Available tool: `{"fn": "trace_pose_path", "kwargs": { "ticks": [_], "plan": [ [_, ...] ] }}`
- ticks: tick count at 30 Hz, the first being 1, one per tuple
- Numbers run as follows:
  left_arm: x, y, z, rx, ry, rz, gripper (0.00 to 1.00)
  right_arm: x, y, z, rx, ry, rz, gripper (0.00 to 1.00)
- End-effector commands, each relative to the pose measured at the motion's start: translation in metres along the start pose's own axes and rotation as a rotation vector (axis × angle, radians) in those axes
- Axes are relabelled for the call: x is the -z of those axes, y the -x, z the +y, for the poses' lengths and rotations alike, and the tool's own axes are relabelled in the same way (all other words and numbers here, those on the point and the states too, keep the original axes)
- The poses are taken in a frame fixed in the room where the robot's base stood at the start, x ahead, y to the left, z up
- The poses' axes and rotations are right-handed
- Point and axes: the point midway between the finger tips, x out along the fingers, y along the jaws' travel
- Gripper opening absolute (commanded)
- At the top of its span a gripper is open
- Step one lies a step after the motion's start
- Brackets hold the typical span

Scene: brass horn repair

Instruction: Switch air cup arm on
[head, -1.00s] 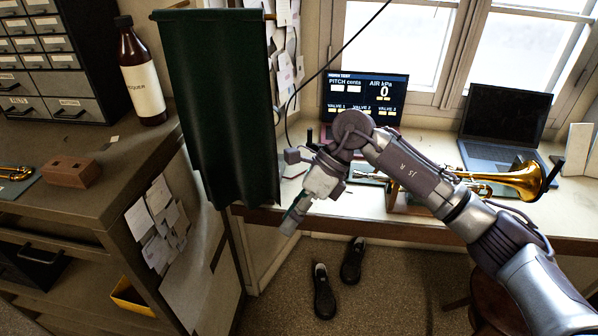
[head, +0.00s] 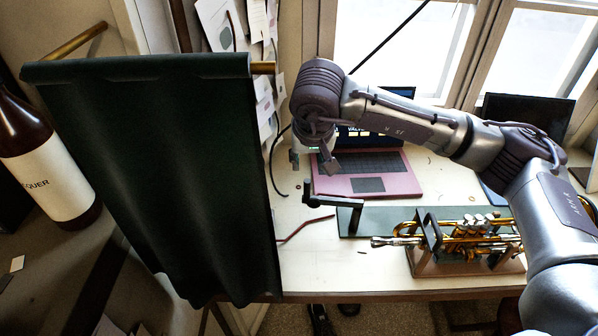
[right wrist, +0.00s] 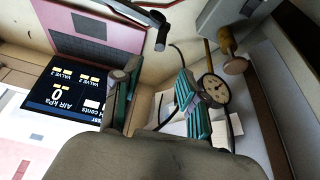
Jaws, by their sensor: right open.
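A black arm (head: 335,200) with an upright end piece reaches over the left end of the green mat on the bench, apart from the trumpet (head: 470,232); I take it for the air cup arm. It also shows at the top of the right wrist view (right wrist: 135,14). My right gripper (head: 303,157) is open, above and slightly left of this arm, partly hidden by its own wrist. In the right wrist view its teal-padded fingers (right wrist: 157,98) are apart with nothing held between them. A pressure gauge (right wrist: 214,88) shows beyond one finger. My left gripper is out of view.
A laptop (head: 370,178) stands behind the arm; its screen (right wrist: 65,92) reads AIR kPa 0. A dark green curtain (head: 160,170) hangs close on the left, hiding bench behind it. A second laptop (head: 525,112) stands back right. Bare bench (head: 330,265) lies in front.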

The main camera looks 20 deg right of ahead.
Motion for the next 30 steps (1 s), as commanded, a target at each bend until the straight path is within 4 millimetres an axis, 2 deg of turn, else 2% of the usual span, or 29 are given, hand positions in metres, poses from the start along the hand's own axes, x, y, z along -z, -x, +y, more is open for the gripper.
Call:
{"fn": "trace_pose_path", "kwargs": {
  "ticks": [5,9,14,21,30],
  "plan": [
    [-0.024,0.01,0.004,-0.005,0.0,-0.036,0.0,0.0,-0.022,0.0,-0.002,-0.001,-0.005,0.42],
    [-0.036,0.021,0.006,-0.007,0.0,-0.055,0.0,-0.001,-0.051,0.001,-0.003,-0.002,-0.007,0.42],
    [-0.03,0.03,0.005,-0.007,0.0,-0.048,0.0,-0.001,-0.085,0.0,-0.001,-0.002,-0.007,0.42],
    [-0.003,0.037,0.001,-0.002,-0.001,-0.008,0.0,-0.001,-0.123,-0.001,0.001,-0.003,-0.004,0.42],
    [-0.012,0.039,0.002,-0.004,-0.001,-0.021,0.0,-0.001,-0.136,0.0,0.001,-0.002,-0.002,0.42]
  ]
}}
